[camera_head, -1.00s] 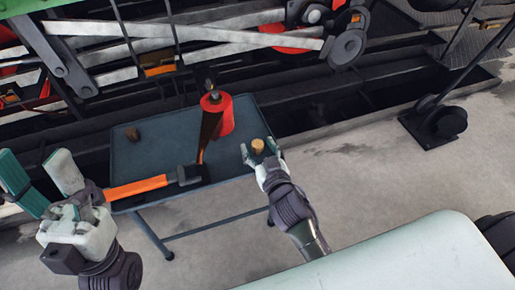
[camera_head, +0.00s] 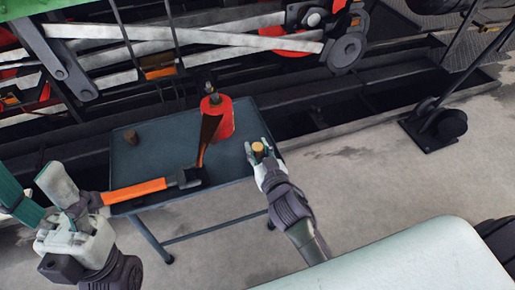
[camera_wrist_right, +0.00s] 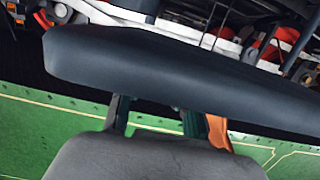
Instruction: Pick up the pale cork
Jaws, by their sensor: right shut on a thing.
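The pale cork (camera_head: 258,149) stands near the right end of the dark blue-grey table (camera_head: 158,154). My right gripper (camera_head: 258,150) is shut on it, one finger on each side. The cork's top shows between the fingers; whether its base touches the table I cannot tell. A darker brown cork (camera_head: 131,137) stands at the table's left. My left gripper (camera_head: 28,182) is open and empty, left of the table. In the right wrist view a dark slab hides the fingertips and the cork.
A red can (camera_head: 221,116) with a dark spout stands at the table's back middle. A hammer with an orange handle (camera_head: 136,190) lies along the front edge. Tram rods and wheels are close behind the table.

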